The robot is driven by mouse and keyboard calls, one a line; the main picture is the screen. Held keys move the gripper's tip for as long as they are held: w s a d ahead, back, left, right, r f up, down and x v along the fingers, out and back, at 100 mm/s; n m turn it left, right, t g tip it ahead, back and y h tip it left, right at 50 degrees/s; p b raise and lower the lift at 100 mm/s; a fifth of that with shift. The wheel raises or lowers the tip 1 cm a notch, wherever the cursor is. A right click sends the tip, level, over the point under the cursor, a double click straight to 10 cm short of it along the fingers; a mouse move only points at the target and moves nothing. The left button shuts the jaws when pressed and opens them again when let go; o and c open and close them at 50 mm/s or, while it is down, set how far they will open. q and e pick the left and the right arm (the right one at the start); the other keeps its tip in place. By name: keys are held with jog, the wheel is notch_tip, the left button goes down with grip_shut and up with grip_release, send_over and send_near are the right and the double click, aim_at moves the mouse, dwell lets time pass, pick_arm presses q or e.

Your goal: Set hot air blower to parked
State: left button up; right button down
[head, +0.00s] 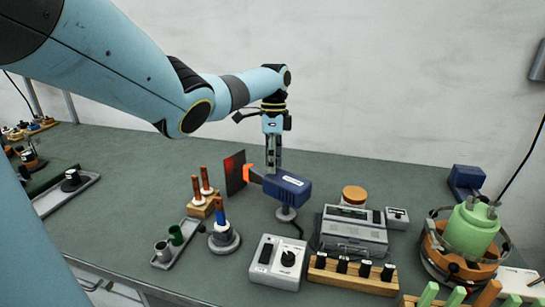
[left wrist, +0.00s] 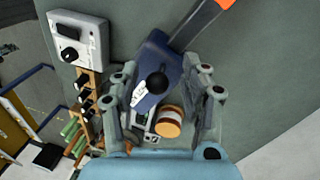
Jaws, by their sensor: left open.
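The hot air blower (head: 288,187) is a blue body on a round grey stand, with an orange-tipped nozzle pointing left toward a dark panel (head: 235,172) with a red glow. In the left wrist view the blower (left wrist: 180,52) lies ahead, with a black ball knob (left wrist: 157,82) on it. My left gripper (head: 272,168) points down at the blower's far side, its lower end close to the blower's top edge. In the wrist view its open fingers (left wrist: 163,88) frame the blower. I cannot tell whether they touch it. My right gripper is out of view.
A white control box (head: 278,262) stands in front of the blower. A grey instrument (head: 352,232) and a jar with an orange-brown lid (head: 354,195) are to the right. A wooden block with copper-coloured rods (head: 201,207) stands left. The bench behind is mostly clear.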

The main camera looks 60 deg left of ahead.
pick_arm(q)
jog(key=shift+r, duration=0.2)
notch_tip(320, 180, up, 11)
jog(key=w+a, duration=0.1)
jog(key=shift+w+a+r, duration=0.2)
jog(key=shift+w+a, duration=0.05)
jog(key=shift+a, duration=0.15)
jog(key=shift+d+f, duration=0.1)
